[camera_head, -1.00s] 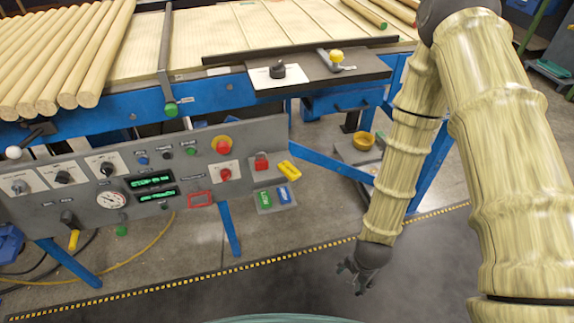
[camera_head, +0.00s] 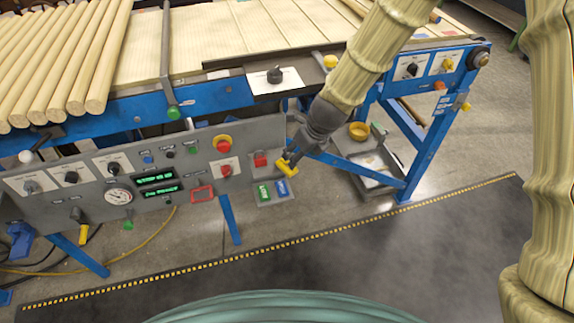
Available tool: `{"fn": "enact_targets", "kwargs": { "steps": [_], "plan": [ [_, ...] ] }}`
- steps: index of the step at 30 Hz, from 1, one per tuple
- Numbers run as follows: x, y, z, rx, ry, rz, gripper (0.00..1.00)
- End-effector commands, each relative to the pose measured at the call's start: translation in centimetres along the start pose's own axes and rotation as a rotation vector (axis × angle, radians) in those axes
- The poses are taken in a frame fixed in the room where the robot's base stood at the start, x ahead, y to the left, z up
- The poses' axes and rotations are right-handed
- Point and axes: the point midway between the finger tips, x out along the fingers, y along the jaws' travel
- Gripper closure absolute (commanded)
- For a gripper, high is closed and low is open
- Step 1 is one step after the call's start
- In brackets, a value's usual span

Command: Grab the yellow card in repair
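The yellow card (camera_head: 287,169) is at the right edge of the grey control panel, right of a red padlock-like part (camera_head: 261,160). A green card (camera_head: 264,193) and a blue card (camera_head: 282,187) sit on a small grey holder (camera_head: 271,199) just below it. My gripper (camera_head: 290,158) reaches down from the upper right, with its fingertips at the yellow card's upper side. The fingers partly cover the card. I cannot tell whether they have closed on it. No "repair" label is readable at this size.
The grey control panel (camera_head: 185,200) with knobs, a gauge and red buttons lies left of my gripper. The conveyor's blue frame (camera_head: 215,97) and wooden rods (camera_head: 60,60) are above. The floor in front is clear.

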Motion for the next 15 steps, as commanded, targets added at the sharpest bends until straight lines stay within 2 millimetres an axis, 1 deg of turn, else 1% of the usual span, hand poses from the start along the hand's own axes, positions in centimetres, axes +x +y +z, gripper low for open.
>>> {"fn": "enact_targets", "kwargs": {
  "steps": [3,9,12,15],
  "plan": [
    [1.5,0.0,-0.1,0.0,0.002,0.002,0.39],
    [3.7,0.0,-0.1,-0.003,0.002,0.001,0.39],
    [4.5,0.0,-0.1,-0.002,0.002,0.0,0.39],
    [4.9,0.0,-0.1,-0.002,0.001,0.0,0.39]
  ]
}}
